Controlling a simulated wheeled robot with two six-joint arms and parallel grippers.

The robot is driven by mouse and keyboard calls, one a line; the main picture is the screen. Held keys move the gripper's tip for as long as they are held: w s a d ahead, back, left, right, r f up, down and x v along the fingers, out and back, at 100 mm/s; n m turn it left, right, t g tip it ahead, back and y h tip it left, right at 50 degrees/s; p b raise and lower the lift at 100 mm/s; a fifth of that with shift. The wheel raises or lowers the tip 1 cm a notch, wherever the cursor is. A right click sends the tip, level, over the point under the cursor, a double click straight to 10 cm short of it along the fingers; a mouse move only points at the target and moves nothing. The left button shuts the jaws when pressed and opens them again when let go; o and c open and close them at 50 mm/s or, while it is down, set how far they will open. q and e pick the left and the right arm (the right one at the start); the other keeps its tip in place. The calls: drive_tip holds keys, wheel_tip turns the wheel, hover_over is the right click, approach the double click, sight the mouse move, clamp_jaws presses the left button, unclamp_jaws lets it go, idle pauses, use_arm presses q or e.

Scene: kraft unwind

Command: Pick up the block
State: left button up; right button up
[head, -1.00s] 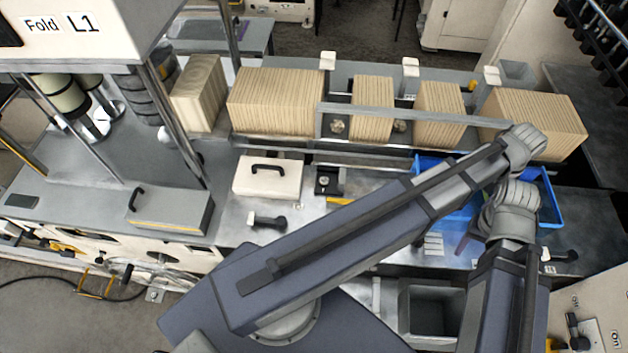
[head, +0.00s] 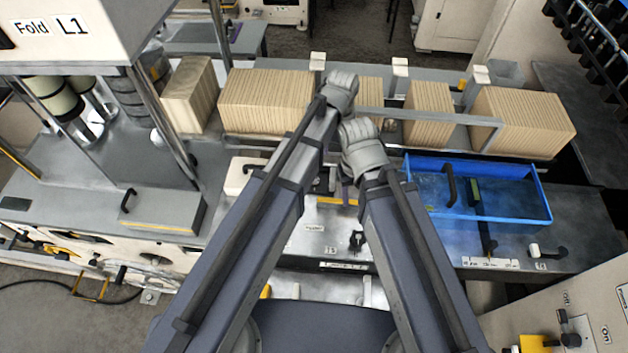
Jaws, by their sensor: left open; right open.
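Several tan, ribbed blocks stand in a row on the grey shelf at the back. One is at the far left (head: 188,97), a wide one is left of centre (head: 265,102), a narrower one (head: 428,112) is right of centre, and a large one (head: 522,122) is at the right. Another block (head: 370,92) is partly hidden by my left wrist. My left gripper (head: 342,92) is over the row, between the wide block and that one. My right gripper (head: 360,150) is just below it, in front of the shelf. Both are open; their fingertips are mostly hidden.
A metal rail (head: 430,116) runs in front of the right-hand blocks. A blue tray (head: 530,212) with a few dark items stands at the right. The machine's posts stand at the left.

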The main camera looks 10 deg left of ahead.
sight(333, 175)
use_arm(q)
wheel_tip(333, 175, down, 9)
drive_tip(key=b, duration=0.9)
drive_tip(key=shift+a+f, duration=0.15)
use_arm(e)
wheel_tip(333, 175, down, 9)
drive_tip(key=shift+f+n, duration=0.2)
drive_tip(key=shift+n, duration=0.1)
drive_tip(key=shift+a, duration=0.1)
use_arm(q)
wheel_tip(333, 175, down, 6)
drive_tip(key=b, duration=0.6)
drive_tip(key=shift+f+b, duration=0.2)
drive_tip(key=shift+b, duration=0.1)
use_arm(e)
wheel_tip(333, 175, down, 6)
drive_tip(key=shift+w+f, duration=0.1)
drive_tip(key=shift+f, duration=0.05)
use_arm(q)
drive_tip(key=shift+r, duration=0.1)
clamp_jaws()
